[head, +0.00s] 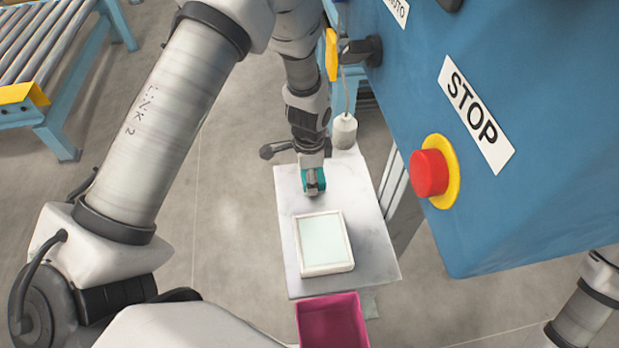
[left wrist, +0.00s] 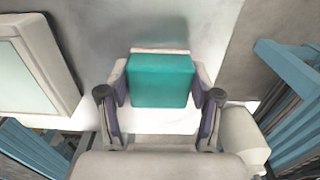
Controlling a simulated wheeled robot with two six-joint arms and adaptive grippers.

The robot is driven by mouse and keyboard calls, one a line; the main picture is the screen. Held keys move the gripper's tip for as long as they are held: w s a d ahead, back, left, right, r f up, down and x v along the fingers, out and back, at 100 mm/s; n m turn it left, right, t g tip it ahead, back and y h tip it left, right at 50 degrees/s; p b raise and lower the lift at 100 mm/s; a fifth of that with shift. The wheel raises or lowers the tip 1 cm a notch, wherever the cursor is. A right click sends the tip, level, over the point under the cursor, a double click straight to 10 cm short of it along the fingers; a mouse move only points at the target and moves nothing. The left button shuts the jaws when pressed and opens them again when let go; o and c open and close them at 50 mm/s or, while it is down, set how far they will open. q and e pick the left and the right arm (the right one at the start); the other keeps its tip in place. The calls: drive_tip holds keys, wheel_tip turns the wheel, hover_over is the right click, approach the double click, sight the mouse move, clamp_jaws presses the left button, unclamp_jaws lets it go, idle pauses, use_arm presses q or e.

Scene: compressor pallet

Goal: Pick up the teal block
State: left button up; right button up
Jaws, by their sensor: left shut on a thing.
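The teal block (left wrist: 161,80) sits between the two fingers of my left gripper (left wrist: 161,92) in the left wrist view, with a finger against each side. My left gripper (head: 314,188) is shut on it. In the head view the teal block (head: 307,178) shows only in part behind the gripper, over the far part of the pale table (head: 285,263). I cannot tell whether the block still touches the table. My right gripper is not in view; only part of my right arm shows at the lower right.
A white-framed tray (head: 324,269) with a pale inside lies on the table nearer to me. A magenta bin (head: 333,325) stands at the near edge. A blue cabinet with a red stop button (head: 429,173) closes off the right. A roller conveyor (head: 35,45) is at the upper left.

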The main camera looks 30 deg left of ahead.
use_arm(q)
drive_tip(key=shift+w+f, duration=0.1)
drive_tip(key=shift+w+r, duration=0.1)
drive_tip(key=shift+r, duration=0.45)
wheel_tip(320, 180, up, 9)
drive_tip(key=shift+r+b, duration=0.1)
drive_tip(key=shift+b, duration=0.95)
